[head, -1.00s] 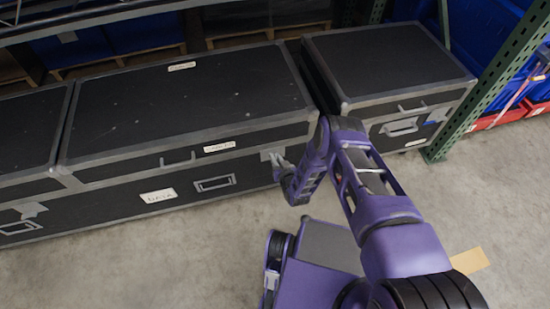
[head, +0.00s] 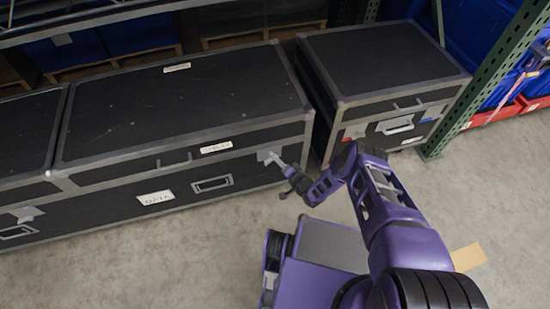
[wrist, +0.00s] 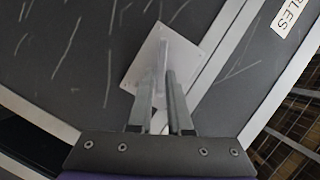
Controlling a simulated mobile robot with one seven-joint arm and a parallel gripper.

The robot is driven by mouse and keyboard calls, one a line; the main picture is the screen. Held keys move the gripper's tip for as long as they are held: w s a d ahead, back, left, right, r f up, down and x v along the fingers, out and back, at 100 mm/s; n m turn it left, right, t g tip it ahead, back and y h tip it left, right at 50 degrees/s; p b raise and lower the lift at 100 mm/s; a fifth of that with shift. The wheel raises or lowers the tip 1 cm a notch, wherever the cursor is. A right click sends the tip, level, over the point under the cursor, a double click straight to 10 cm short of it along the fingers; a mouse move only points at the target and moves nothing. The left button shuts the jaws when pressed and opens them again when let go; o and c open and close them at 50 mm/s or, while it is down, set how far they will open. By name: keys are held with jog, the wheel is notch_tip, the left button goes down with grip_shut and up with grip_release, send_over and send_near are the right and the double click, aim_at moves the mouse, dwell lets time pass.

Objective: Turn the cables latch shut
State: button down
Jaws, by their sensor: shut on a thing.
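The cables latch (head: 268,154) is a light grey plate with a raised fin on the front of the long middle case (head: 120,172), just right of the label (head: 216,148). In the wrist view the latch plate (wrist: 148,58) lies tilted across the lid seam, and its fin stands between the fingers. My gripper (head: 282,165) reaches the latch from the right and front. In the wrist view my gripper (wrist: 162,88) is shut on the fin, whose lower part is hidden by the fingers.
The label ending in "BLES" (wrist: 297,14) sits at the upper right of the wrist view. A smaller case (head: 385,65) stands to the right across a narrow gap. A green rack post (head: 480,85) is beyond it. The floor (head: 130,265) in front is clear.

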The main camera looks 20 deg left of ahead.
jog(key=shift+f+m+y, duration=0.15)
jog(key=shift+m+y, duration=0.25)
jog(key=shift+m, duration=0.5)
jog(key=shift+w, duration=0.1)
jog(key=c, duration=1)
grip_release()
jog(key=shift+o, duration=0.2)
jog(key=shift+d, duration=0.15)
